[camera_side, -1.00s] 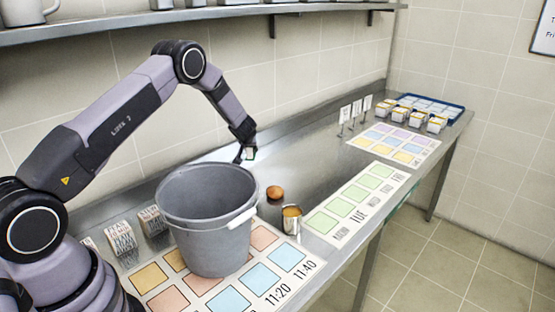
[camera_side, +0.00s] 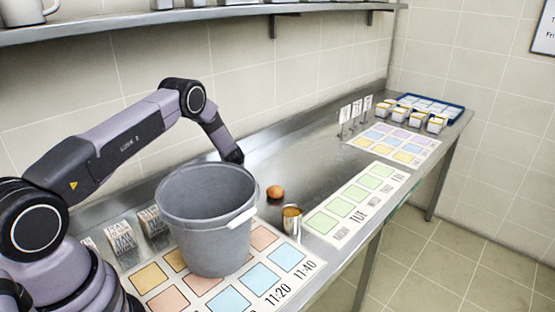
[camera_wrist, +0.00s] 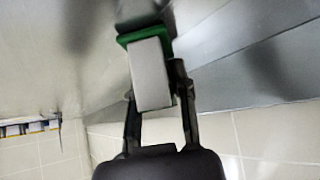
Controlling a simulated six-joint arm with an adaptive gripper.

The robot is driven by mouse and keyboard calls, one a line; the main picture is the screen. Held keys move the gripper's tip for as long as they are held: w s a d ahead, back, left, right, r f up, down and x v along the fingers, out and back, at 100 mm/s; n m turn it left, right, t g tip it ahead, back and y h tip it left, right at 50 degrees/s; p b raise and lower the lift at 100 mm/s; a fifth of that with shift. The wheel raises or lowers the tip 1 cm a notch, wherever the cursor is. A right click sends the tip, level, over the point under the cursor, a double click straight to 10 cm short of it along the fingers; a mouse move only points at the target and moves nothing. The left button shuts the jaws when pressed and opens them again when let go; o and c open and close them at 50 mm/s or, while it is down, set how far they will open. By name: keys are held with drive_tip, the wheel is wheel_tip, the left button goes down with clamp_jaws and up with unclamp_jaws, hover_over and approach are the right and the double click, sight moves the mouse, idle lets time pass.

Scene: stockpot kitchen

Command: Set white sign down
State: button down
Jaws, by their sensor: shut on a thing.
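In the wrist view my gripper (camera_wrist: 154,88) is shut on the white sign (camera_wrist: 150,72), a pale block-like piece with a green part (camera_wrist: 128,39) at its far end. The fingers are on either side of it. In the side view my gripper and the sign are hidden behind the grey bucket, with only the end of my arm showing above the rim. I cannot tell whether the sign touches the steel counter (camera_side: 300,160).
The grey bucket (camera_side: 207,225) stands in front of my gripper. A brown egg-like thing (camera_side: 275,192) and a metal cup (camera_side: 291,222) are to its right. Several small upright signs (camera_side: 356,108) stand farther back. Bare counter lies between.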

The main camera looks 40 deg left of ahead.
drive_tip(key=c, duration=1)
unclamp_jaws()
drive_tip(key=shift+f, duration=0.1)
drive_tip(key=shift+o, duration=0.2)
drive_tip(key=shift+d+r, duration=0.1)
drive_tip(key=shift+r, duration=0.25)
drive_tip(key=v, duration=1.1)
drive_tip(key=shift+s+d+r, duration=0.2)
